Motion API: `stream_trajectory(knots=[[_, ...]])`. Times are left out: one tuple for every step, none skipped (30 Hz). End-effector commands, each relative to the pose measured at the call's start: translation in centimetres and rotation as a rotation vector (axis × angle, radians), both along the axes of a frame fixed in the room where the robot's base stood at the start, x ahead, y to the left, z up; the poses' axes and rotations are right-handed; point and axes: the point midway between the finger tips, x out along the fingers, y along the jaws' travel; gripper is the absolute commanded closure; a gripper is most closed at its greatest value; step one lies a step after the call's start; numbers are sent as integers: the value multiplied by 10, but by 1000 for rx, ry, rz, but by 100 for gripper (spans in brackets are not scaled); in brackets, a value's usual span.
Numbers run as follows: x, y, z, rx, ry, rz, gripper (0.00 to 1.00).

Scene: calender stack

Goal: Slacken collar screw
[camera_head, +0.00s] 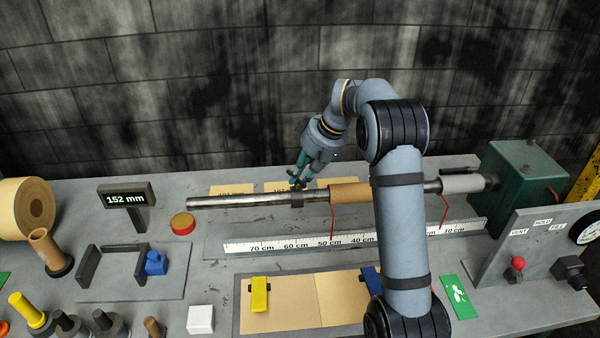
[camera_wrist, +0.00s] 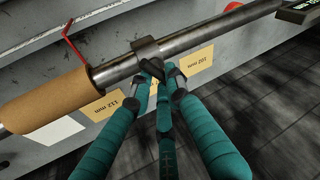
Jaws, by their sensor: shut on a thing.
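A grey collar (camera_head: 297,199) sits around the long metal shaft (camera_head: 240,201), left of a brown cardboard core (camera_head: 350,193). My gripper (camera_head: 298,180) reaches down from behind onto the top of the collar. In the wrist view the collar (camera_wrist: 146,50) is around the shaft, and my gripper (camera_wrist: 163,76) is shut on a small dark part at the collar, which seems to be the collar screw (camera_wrist: 153,68). The fingertips hide most of the screw. The brown core (camera_wrist: 45,100) lies to the left in that view, with a gap of bare shaft between it and the collar.
A ruler (camera_head: 290,243) lies below the shaft. Red pointers (camera_head: 332,222) hang near the core. A green housing (camera_head: 520,175) carries the shaft's right end. Labelled tan cards (camera_wrist: 200,60) lie under the shaft. A display (camera_head: 126,197) reads 152 mm.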

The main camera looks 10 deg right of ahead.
Motion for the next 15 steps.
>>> stream_trajectory(knots=[[1, -1, 2, -1, 1, 30, 100], [1, -1, 2, -1, 0, 47, 100], [2, -1, 2, -1, 0, 70, 100], [2, -1, 2, -2, -1, 85, 100], [2, -1, 2, -2, 0, 100, 100], [2, -1, 2, -2, -1, 116, 100], [2, -1, 2, -2, -1, 129, 100], [2, -1, 1, -3, -2, 139, 100], [3, -1, 1, -3, -2, 152, 100], [3, -1, 1, -2, -3, 160, 100], [3, -1, 1, -3, -3, 166, 100], [3, -1, 1, -3, -3, 175, 100], [3, -1, 1, -4, -3, 180, 100], [3, -1, 1, -3, -4, 183, 100], [3, -1, 0, -4, -4, 187, 100]])
